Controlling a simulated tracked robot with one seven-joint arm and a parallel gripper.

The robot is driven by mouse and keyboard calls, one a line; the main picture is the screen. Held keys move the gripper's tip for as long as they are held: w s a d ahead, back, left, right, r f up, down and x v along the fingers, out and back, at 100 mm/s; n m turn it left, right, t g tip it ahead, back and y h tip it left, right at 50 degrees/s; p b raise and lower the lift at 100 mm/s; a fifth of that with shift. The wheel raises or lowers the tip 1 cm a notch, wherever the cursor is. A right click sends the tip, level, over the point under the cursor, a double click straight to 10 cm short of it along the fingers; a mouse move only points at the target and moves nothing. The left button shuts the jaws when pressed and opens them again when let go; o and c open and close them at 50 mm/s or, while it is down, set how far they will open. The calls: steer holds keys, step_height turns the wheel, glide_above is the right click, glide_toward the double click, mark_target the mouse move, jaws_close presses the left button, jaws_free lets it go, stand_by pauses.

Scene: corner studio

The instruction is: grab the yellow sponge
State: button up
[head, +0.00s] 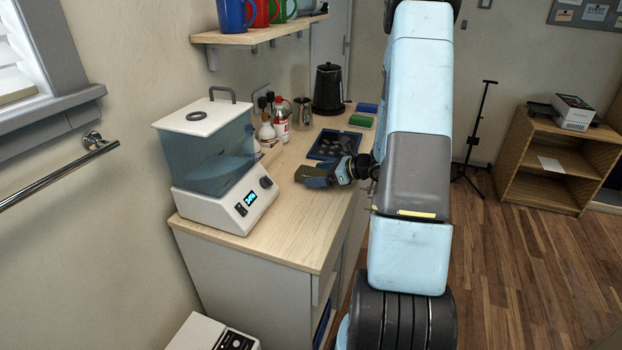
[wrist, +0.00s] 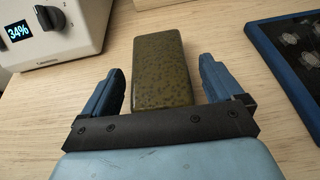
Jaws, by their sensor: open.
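The sponge is a dark olive-yellow, speckled block (wrist: 160,62), lying flat on the wooden counter in the wrist view. My gripper (wrist: 163,72) is open, with one blue finger to the left of the sponge and one to the right. Its near end appears between the fingers, with a gap on each side. I cannot tell how far above the counter the fingers are.
A white appliance with a clear tank (head: 215,160) stands left. Bottles (head: 281,120), a black kettle (head: 328,88), a blue block (head: 367,107) and a green block (head: 360,121) are farther back. The counter (head: 290,235) is clear in front.

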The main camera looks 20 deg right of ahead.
steer(key=shift+x, duration=0.8)
steer(key=c, duration=1.1)
